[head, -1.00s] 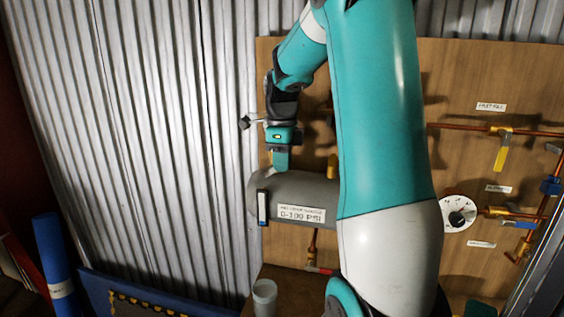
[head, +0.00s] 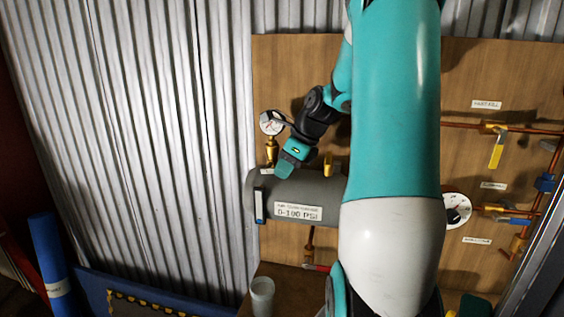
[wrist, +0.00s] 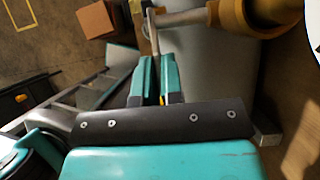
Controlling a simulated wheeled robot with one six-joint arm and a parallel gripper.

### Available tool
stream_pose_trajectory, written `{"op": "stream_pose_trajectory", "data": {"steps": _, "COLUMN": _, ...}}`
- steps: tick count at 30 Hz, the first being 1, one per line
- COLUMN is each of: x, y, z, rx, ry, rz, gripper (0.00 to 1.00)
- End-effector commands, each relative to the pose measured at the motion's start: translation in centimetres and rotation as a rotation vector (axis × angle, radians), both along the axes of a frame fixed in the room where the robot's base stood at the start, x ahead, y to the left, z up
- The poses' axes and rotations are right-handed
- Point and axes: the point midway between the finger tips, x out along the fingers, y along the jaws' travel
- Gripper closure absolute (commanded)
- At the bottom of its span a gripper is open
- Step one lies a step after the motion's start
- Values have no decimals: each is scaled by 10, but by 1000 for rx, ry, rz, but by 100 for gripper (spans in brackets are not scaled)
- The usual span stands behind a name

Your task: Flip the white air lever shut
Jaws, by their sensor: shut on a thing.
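The white air lever (wrist: 182,18) shows in the wrist view as a pale bar reaching left from a brass fitting (wrist: 245,15). Its far end bends down toward my fingertips. My gripper (wrist: 154,62) has its two teal fingers close together with the lever's end between them, shut on it. In the head view my gripper (head: 284,171) is tilted down to the left, just over the top left of the grey tank (head: 334,188). The lever cannot be made out in the head view.
A round gauge (head: 272,122) on a brass stem stands just left of my gripper. A brass fitting (head: 327,163) is close on its right. Copper pipes with a yellow lever (head: 496,156) run across the wooden board at right. A cup (head: 262,293) stands below.

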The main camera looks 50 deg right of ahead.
Motion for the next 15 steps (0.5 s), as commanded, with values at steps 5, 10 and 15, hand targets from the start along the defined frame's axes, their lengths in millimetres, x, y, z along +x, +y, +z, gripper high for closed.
{"op": "stream_pose_trajectory", "data": {"steps": 5, "x": -2, "y": -1, "z": -3, "rx": 35, "ry": -79, "rz": -2, "gripper": 100}}
{"op": "stream_pose_trajectory", "data": {"steps": 10, "x": -2, "y": -1, "z": -6, "rx": 52, "ry": -123, "rz": -2, "gripper": 100}}
{"op": "stream_pose_trajectory", "data": {"steps": 15, "x": -2, "y": -1, "z": -7, "rx": 57, "ry": -141, "rz": -1, "gripper": 100}}
